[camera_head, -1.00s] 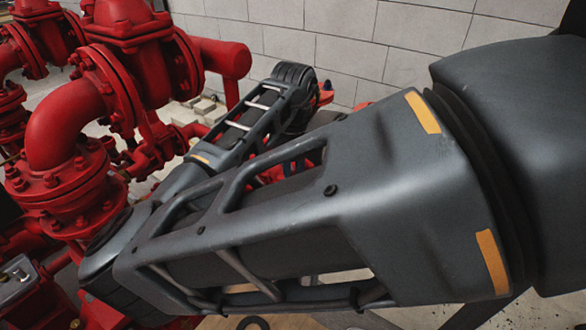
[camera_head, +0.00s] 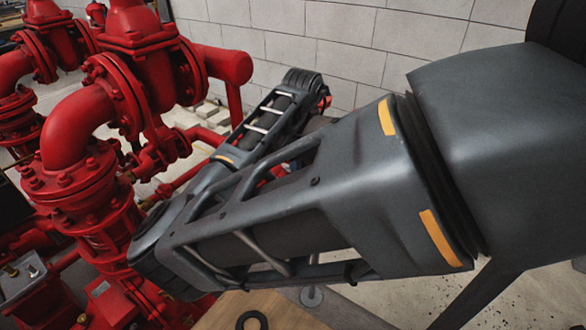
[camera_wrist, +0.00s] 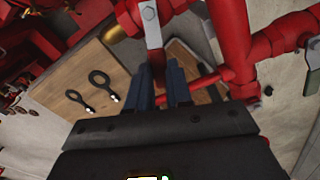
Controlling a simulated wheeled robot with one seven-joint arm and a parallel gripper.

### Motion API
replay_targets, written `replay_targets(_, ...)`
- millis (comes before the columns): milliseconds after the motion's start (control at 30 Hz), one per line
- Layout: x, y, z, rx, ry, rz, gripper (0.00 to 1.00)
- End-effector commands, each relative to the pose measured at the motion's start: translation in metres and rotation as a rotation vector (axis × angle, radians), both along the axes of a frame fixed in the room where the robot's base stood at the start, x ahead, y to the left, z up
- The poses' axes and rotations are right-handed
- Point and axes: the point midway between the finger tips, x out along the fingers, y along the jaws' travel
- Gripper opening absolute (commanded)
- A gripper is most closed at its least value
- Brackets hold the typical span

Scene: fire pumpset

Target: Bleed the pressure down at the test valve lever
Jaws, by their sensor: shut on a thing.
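In the wrist view, my gripper (camera_wrist: 159,76) has its two blue-grey fingers closed around a narrow reddish piece. This piece lines up below a silver lever (camera_wrist: 151,26) on a red valve at the top, which seems to be the test valve lever. The fingers hide most of the gripped part, so its join to the silver part is unclear. In the head view, my arm crosses the picture and my gripper cannot be made out.
Red pipework (camera_wrist: 238,45) runs close right of the fingers, with a brass fitting (camera_wrist: 126,24) to the left. A wooden board (camera_wrist: 75,88) bears two dark ring-ended tools. Large red valves and pipes (camera_head: 75,120) stand left in the head view, before a block wall (camera_head: 340,50).

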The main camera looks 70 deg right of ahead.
Motion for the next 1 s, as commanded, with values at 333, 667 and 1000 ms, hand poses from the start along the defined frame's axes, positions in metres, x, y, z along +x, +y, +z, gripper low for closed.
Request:
replay_targets(333,-0.008,-0.013,0.002,-0.001,0.001,0.243,0.0)
replay_targets(667,-0.009,-0.018,0.001,-0.003,-0.001,0.353,0.0)
replay_targets(1000,-0.009,-0.019,0.001,-0.004,-0.001,0.368,0.0)
